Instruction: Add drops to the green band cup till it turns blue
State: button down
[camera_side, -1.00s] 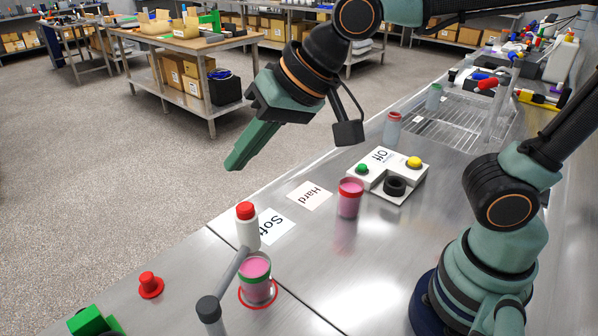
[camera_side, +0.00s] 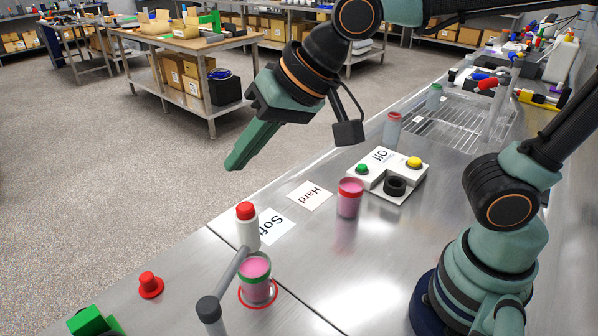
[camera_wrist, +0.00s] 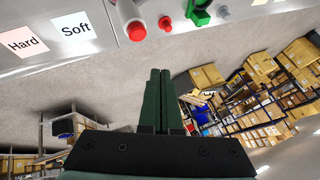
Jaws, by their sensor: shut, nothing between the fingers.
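The green band cup (camera_side: 256,283) holds pink liquid and stands inside a red ring on the steel bench. A red band cup (camera_side: 349,199), also with pink liquid, stands further back. My gripper (camera_side: 236,163) is shut and empty, raised out past the bench's left edge, well away from the cups. In the wrist view its fingers (camera_wrist: 159,77) lie together over the floor.
Cards reading Soft (camera_side: 276,227) and Hard (camera_side: 309,195) lie flat on the bench. A white button box (camera_side: 400,178) with green and yellow buttons stands behind the red band cup. A red knob (camera_side: 150,284) and a green block (camera_side: 90,321) are at the front left.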

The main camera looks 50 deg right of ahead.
aim_at(249, 209)
dwell(0.8)
notch_tip(249, 209, up, 4)
jog(key=shift+d+f, duration=0.1)
dwell(0.4)
jog(key=shift+f, duration=4.45)
jog(key=shift+f, duration=0.1)
jog(key=shift+f, duration=0.3)
